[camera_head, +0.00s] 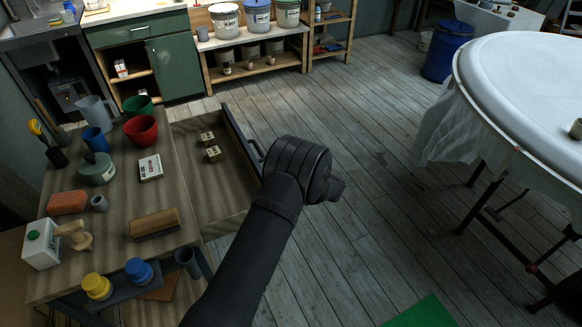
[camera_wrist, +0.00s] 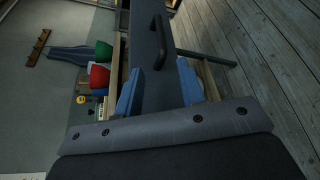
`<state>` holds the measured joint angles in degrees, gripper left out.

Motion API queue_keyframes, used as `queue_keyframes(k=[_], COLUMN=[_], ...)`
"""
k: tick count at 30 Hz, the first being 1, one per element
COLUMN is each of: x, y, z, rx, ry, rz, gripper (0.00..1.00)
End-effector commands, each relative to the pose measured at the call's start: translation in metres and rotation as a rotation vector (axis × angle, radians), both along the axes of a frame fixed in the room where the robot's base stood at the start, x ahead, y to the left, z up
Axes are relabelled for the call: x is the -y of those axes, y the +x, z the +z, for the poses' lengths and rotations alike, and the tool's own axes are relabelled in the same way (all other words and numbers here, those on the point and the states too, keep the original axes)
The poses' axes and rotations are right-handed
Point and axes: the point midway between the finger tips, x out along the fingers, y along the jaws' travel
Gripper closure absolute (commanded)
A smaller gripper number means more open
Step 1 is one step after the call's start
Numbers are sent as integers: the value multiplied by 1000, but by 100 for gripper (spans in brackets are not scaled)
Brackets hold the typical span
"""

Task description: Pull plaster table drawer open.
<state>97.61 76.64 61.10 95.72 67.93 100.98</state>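The plaster table (camera_head: 110,195) stands at the left of the head view. Its drawer (camera_head: 205,178) is pulled out to the right, and its inside shows. The dark drawer front (camera_head: 236,131) has a black handle (camera_head: 255,150), which also shows upright in the wrist view (camera_wrist: 157,42). My gripper (camera_wrist: 160,88) has its two blue fingers apart, with the drawer front showing between them. The handle is beyond the fingertips and not between them. In the head view my wrist hides the gripper and the near end of the drawer front.
Two small boxes (camera_head: 210,146) lie in the drawer. The wooden floor (camera_head: 370,130) right of the drawer is clear. A large white round table (camera_head: 530,85) stands at the right.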

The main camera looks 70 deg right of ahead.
Motion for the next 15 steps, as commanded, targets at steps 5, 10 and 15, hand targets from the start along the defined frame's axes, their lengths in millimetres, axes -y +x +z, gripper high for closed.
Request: queue_keyframes(k=[5,10,15], x=[-9,-11,-11], y=[-18,-22,-22], z=[5,6,6], rx=[0,0,0], ry=[-1,-1,-1], rz=[-1,1,1], gripper=[64,64,64])
